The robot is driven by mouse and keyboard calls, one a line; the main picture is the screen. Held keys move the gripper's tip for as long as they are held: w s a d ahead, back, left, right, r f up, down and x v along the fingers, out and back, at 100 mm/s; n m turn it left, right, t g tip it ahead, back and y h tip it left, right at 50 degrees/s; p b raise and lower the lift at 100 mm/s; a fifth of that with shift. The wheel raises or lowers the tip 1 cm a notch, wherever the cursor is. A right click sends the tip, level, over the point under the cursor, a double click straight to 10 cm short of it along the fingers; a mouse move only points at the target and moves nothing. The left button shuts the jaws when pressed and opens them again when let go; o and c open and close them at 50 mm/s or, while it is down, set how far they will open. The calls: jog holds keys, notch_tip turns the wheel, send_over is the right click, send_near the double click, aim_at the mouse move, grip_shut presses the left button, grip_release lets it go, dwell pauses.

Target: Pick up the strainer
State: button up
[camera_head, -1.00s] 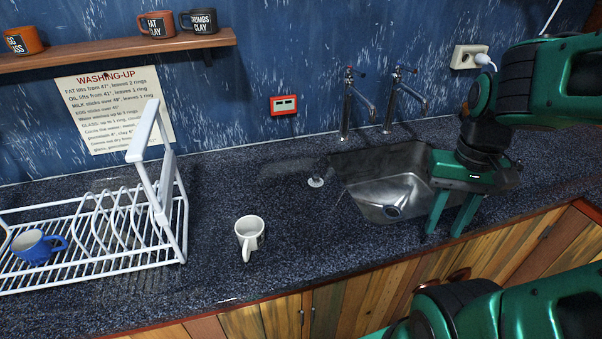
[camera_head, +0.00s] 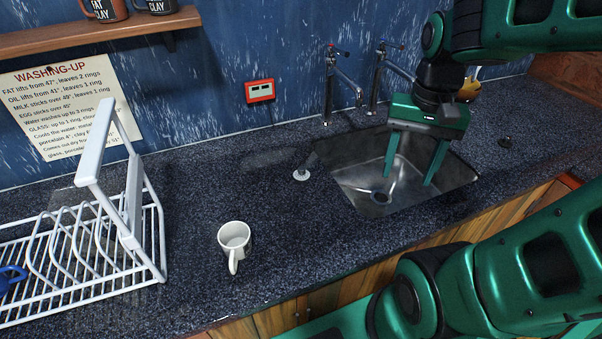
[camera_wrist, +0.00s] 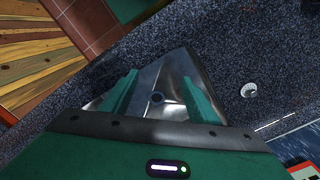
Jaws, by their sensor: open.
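A small pale round piece with a short upright stem, which looks like the strainer (camera_head: 302,175), lies on the dark speckled counter just left of the sink (camera_head: 348,176). In the wrist view it is a pale disc (camera_wrist: 249,91) at the right, outside the fingers. My gripper (camera_head: 408,180) is open and points down over the sink, to the right of the strainer. Nothing is between its fingers (camera_wrist: 160,77) except the view of the sink and its drain (camera_wrist: 157,97).
A white mug (camera_head: 234,236) stands on the counter in front of the strainer. A white dish rack (camera_head: 158,235) is at the left. Two taps (camera_head: 328,95) rise behind the sink. A small dark object (camera_head: 505,142) lies right of the sink. The counter around the strainer is clear.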

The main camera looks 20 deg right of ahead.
jog(key=w+a+r+m, duration=0.25)
jog(key=w+a, duration=0.45)
jog(key=w, duration=0.4)
jog(key=m+y, duration=0.1)
jog(key=m, duration=0.2)
send_near(302, 167)
jog(key=shift+g, duration=0.3)
jog(key=f, duration=0.6)
jog(key=a+f, duration=0.1)
jog(key=f, duration=0.2)
jog(key=shift+f, duration=0.25)
jog(key=shift+d, duration=0.1)
jog(key=c, duration=1.1)
